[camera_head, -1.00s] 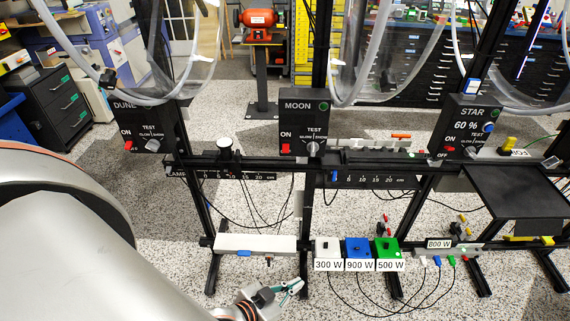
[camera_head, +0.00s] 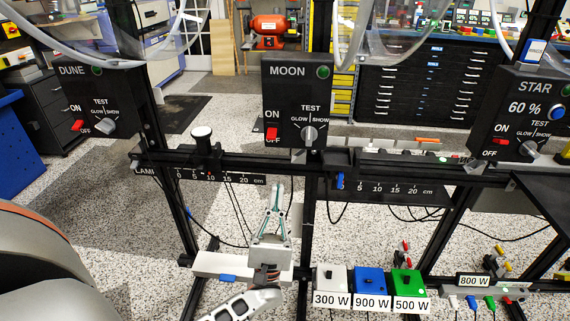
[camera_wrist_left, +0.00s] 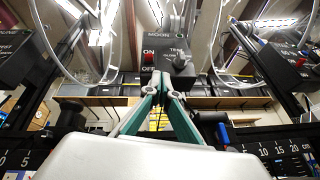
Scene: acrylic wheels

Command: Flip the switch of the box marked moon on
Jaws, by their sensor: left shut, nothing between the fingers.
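The black box marked MOON (camera_head: 297,88) hangs on the dark frame, and it also shows in the left wrist view (camera_wrist_left: 166,40). Its red switch (camera_head: 272,133) sits between the labels ON and OFF; I cannot tell its position for sure. A grey knob (camera_head: 309,134) is to the right of the switch; both the switch (camera_wrist_left: 149,58) and the knob (camera_wrist_left: 180,61) show in the left wrist view. My left gripper (camera_head: 279,187) points up below the box, apart from the switch. Its green fingers (camera_wrist_left: 161,78) are shut and empty. My right gripper is out of view.
A dark rail with a scale (camera_head: 222,179) crosses below the box. The DUNE box (camera_head: 93,98) is at left, the STAR box (camera_head: 525,110) at right. Hoses and clear wheels hang above. White, blue and green blocks (camera_head: 370,283) stand low, right of my gripper.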

